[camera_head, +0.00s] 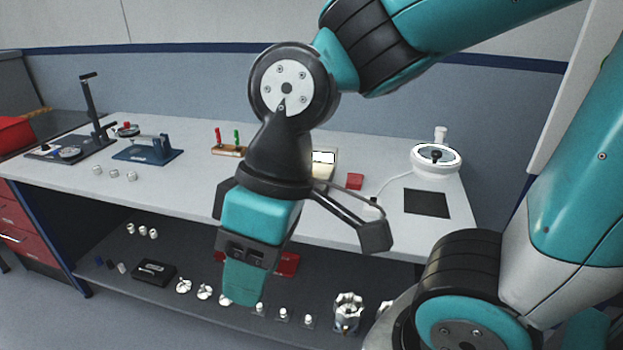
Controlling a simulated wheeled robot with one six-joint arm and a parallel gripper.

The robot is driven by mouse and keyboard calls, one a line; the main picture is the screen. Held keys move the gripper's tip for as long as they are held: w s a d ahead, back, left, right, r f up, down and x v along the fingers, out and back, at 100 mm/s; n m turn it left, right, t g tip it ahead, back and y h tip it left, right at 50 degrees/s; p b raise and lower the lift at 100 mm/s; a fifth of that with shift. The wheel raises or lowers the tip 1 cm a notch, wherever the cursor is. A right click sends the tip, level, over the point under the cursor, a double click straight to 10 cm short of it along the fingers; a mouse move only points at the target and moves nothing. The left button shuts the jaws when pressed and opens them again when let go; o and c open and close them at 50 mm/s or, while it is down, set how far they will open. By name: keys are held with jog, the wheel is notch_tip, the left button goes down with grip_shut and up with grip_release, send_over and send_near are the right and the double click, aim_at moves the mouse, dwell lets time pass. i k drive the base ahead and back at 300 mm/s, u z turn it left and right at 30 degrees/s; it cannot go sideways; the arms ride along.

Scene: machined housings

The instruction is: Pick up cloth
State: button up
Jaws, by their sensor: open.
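A small red folded-looking square (355,181) lies flat on the light grey workbench (190,195), right of centre; it may be the cloth, but it is too small to be sure. My gripper (246,282) hangs in front of the bench's front edge, pointing down, left of and nearer than the red square and apart from it. It is open, and nothing shows held in it. My wrist and gripper hide part of the bench top and of the shelf below.
A black square mat (427,204) and a white round device (435,160) stand at the right. A blue fixture (148,152) and a black stand (72,148) are at the left. The lower shelf (205,270) holds several metal parts and a black case (153,272).

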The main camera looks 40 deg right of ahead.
aim_at(353, 181)
jog(key=z, duration=0.2)
jog(key=i, duration=0.85)
jog(key=z, duration=0.45)
